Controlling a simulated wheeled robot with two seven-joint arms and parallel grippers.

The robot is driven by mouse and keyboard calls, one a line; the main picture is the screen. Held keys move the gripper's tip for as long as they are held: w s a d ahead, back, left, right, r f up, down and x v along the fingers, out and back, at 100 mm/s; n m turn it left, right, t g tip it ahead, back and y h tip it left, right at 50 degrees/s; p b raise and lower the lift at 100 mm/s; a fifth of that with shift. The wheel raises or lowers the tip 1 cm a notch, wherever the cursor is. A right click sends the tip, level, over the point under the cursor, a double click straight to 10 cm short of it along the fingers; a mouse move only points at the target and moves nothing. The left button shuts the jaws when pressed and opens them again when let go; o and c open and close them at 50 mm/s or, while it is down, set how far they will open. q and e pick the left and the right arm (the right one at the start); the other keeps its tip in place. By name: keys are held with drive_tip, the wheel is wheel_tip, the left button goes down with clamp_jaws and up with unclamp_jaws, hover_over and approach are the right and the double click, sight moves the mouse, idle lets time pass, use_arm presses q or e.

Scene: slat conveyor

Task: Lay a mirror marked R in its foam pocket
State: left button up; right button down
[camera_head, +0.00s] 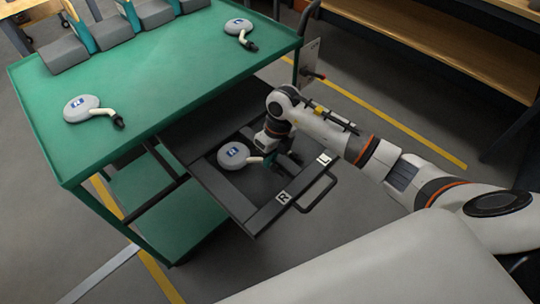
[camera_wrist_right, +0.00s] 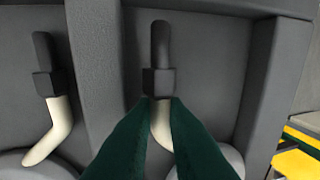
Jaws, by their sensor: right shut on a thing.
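A grey round mirror (camera_head: 231,155) with a blue label and cream stem is at the R side of the foam in the open drawer (camera_head: 262,217). Its letter is too small to read surely. My right gripper (camera_head: 271,160) is shut on its stem, seen in the right wrist view (camera_wrist_right: 161,120) with its dark clamp and rod (camera_wrist_right: 160,60) beyond the fingers. The mirror is in or just above the pocket; I cannot tell whether it touches the foam. A second mirror stem (camera_wrist_right: 60,130) lies in the neighbouring pocket, hidden by my arm in the head view. My left gripper is not in view.
The drawer front carries R (camera_head: 284,197) and L (camera_head: 323,159) plates and a handle (camera_head: 318,193). Two more mirrors, one near (camera_head: 80,107) and one far (camera_head: 238,26), lie on the green cart top (camera_head: 165,65). Grey blocks (camera_head: 107,36) line its back edge.

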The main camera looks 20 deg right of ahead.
drive_tip(key=shift+f, duration=0.4)
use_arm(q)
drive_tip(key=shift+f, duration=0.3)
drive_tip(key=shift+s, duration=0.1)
use_arm(e)
drive_tip(key=c, duration=1.4)
unclamp_jaws()
drive_tip(key=shift+o, duration=0.2)
